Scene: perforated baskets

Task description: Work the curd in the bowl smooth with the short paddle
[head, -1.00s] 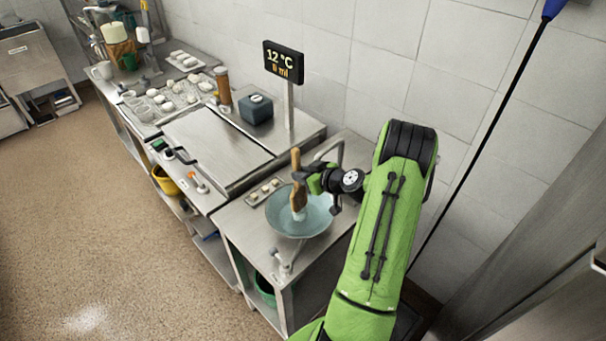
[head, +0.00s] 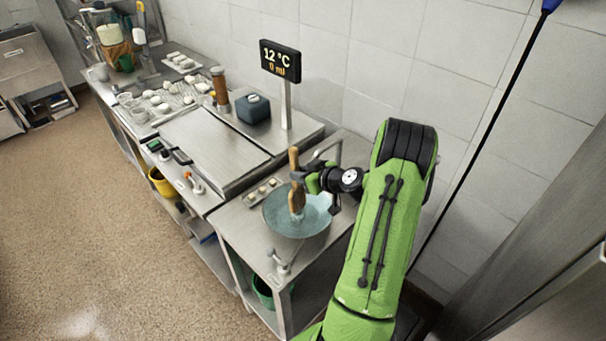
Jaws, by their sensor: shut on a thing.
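A wide pale blue-green bowl (head: 283,222) stands on the steel table at the centre of the head view. My gripper (head: 298,180) is above the bowl, shut on a short brown wooden paddle (head: 296,199). The paddle is held nearly upright, with its lower end down inside the bowl. A small pale patch, perhaps curd, shows at the paddle's lower end. How smooth it is cannot be told at this size.
A small tray (head: 262,192) with several pale pieces lies beside the bowl, to its upper left. A display reading 12 °C (head: 280,61) stands on a post behind. A dark blue box (head: 253,108) and a brown cylinder (head: 220,89) stand further back. The tiled wall is close behind.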

